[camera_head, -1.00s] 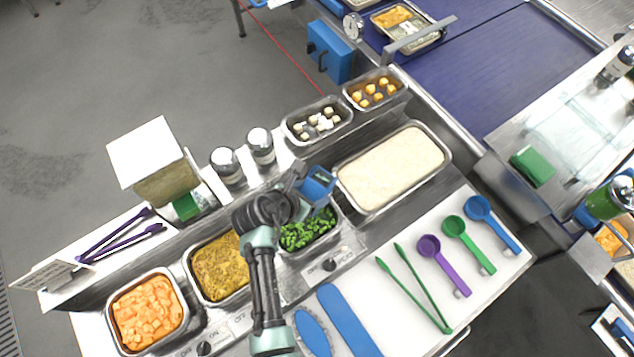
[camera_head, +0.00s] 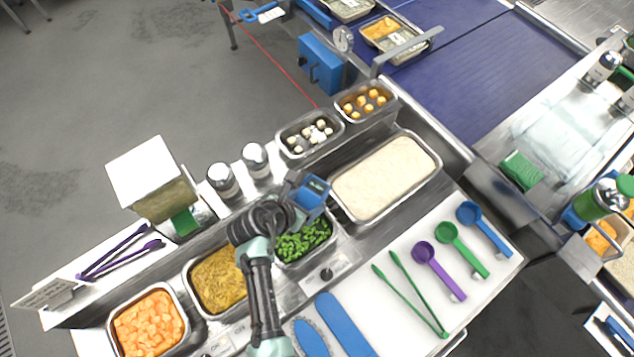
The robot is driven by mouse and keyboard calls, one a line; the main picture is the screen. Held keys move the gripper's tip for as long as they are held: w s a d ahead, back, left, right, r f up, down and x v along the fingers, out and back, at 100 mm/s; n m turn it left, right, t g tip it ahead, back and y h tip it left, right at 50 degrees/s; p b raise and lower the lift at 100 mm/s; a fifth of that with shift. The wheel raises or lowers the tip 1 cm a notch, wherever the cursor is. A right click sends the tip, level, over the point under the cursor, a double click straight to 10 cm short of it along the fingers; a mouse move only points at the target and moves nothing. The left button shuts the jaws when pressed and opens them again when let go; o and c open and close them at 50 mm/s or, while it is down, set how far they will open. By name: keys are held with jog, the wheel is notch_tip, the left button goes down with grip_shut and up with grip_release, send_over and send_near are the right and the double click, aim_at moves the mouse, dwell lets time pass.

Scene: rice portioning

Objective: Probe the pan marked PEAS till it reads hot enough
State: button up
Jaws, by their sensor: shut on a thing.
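The pan of green peas (camera_head: 303,243) sits in the counter between the pan of brown-yellow food (camera_head: 219,279) and the large pan of rice (camera_head: 384,178). My gripper (camera_head: 297,198) is over the back part of the peas pan and hides some of it. It is shut on a blue probe thermometer (camera_head: 313,192) with a dark display on top. I cannot see the probe's tip or tell whether it is in the peas. The reading is too small to make out. No PEAS label is legible.
A pan of orange cubes (camera_head: 148,322) is at the front left. Two shakers (camera_head: 222,181) and two small topping pans (camera_head: 310,134) stand behind. Scoops (camera_head: 437,270) and green tongs (camera_head: 412,300) lie at right. A blue conveyor (camera_head: 480,80) runs behind.

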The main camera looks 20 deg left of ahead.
notch_tip(320, 180, up, 6)
jog(key=p, duration=0.5)
jog(key=shift+p, duration=0.35)
jog(key=shift+r+b, duration=0.35)
jog(key=shift+r, duration=0.45)
jog(key=shift+s, duration=0.1)
